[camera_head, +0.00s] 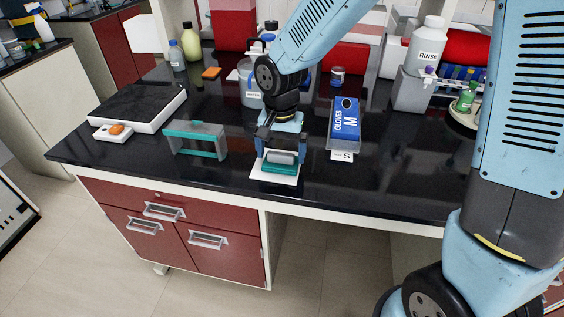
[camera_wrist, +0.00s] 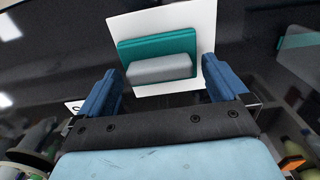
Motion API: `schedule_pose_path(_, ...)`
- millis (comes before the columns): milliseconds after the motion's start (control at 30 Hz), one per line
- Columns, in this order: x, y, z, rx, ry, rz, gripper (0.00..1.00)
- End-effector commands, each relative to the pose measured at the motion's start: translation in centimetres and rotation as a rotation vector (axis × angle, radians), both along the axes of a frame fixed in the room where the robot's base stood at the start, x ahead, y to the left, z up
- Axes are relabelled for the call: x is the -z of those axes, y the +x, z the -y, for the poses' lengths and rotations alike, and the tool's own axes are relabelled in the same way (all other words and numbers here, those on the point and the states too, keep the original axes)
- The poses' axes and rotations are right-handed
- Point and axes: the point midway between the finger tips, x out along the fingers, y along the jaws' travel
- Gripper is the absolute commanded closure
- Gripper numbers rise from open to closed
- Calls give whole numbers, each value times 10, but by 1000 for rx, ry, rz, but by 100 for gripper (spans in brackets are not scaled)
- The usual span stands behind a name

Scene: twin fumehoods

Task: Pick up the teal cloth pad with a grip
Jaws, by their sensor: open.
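The teal cloth pad (camera_head: 271,167) lies on a white card (camera_head: 287,180) near the front edge of the black bench. A grey block-like grip (camera_head: 284,157) sits on top of the pad. In the wrist view, the teal pad (camera_wrist: 131,48), its grey grip (camera_wrist: 160,67) and the white card (camera_wrist: 195,17) are ahead of my gripper. My gripper (camera_head: 281,158) is above the pad, with a finger on either side of the grip.
A teal and grey frame (camera_head: 196,141) stands to the left. A blue glove box (camera_head: 344,124) with a small "S" card is close on the right. A black-topped slab (camera_head: 138,106) lies farther left. Bottles and a pot stand behind. The bench front on the right is clear.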

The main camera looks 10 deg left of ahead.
Motion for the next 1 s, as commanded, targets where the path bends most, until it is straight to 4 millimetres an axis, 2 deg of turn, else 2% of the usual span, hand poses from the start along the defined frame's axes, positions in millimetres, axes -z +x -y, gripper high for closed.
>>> schedule_pose_path(100, 9, 0, 0, -2, -1, 0, 0)
schedule_pose_path(367, 10, 0, 0, -2, 0, 1, 0)
schedule_pose_path(733, 10, 0, 0, -2, 0, 1, 35)
schedule_pose_path(1000, 8, 0, -1, -2, 1, 1, 35)
